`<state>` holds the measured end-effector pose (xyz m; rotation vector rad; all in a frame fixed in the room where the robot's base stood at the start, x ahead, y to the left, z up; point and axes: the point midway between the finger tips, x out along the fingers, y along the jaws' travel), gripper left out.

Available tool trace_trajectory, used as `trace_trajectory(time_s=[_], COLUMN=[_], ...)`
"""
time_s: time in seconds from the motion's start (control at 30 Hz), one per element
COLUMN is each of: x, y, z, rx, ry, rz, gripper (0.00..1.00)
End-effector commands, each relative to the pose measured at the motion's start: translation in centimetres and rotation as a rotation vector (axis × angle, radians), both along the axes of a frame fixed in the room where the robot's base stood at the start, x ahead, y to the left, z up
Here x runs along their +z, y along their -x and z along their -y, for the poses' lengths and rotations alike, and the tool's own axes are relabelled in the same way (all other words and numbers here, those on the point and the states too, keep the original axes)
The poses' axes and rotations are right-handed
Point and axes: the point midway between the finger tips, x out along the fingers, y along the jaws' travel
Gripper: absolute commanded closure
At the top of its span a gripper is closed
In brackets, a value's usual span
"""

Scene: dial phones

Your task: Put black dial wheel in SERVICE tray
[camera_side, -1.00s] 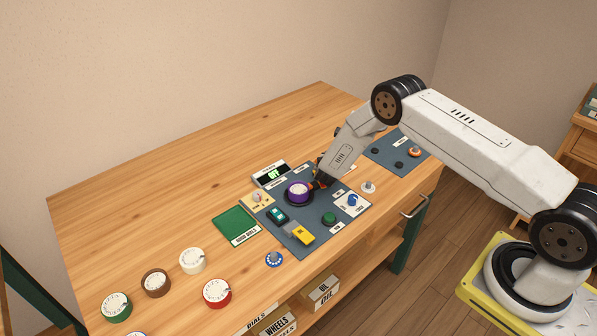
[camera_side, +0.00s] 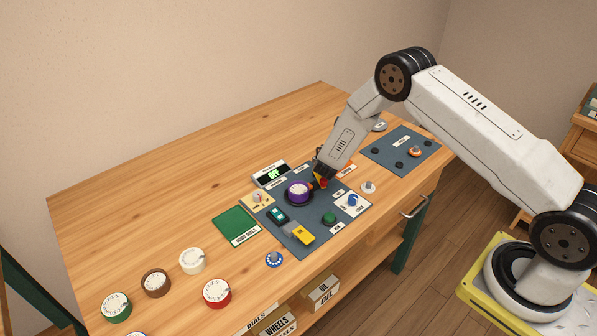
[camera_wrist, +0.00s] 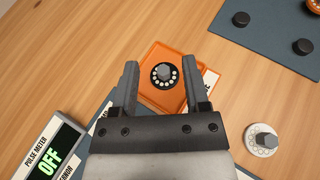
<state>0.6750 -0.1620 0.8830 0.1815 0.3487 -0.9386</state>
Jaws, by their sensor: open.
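The black dial wheel (camera_wrist: 163,75), with a ring of white holes and a grey centre knob, lies inside the orange tray (camera_wrist: 150,96) in the wrist view. The tray's white label (camera_wrist: 211,80) is partly covered by a finger, with only its end letters showing. My gripper (camera_wrist: 164,75) is open, its fingers apart on the left and right of the wheel, with gaps on both sides. In the side view my gripper (camera_side: 322,172) is above the far edge of the blue mat, and the wheel is hidden behind it.
A purple dial unit (camera_side: 298,191) stands close to the left of my gripper. The pulse meter (camera_side: 271,174) reads OFF. A white dial wheel (camera_wrist: 262,140) lies to the right. A second blue mat (camera_side: 400,150) holds several dark pegs. The left half of the table's back is clear.

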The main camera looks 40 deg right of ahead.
Motion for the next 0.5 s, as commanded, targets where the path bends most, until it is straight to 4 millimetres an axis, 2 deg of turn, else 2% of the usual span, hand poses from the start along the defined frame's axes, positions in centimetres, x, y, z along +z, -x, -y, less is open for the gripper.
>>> trace_trajectory(time_s=[0.2,0.5], x=[2.6,4.0], y=[-0.1,0.0], z=[0.0,0.0], rx=[0.001,0.001], ry=[0.0,-0.001], rz=[0.002,0.001], gripper=[0.41,0.41])
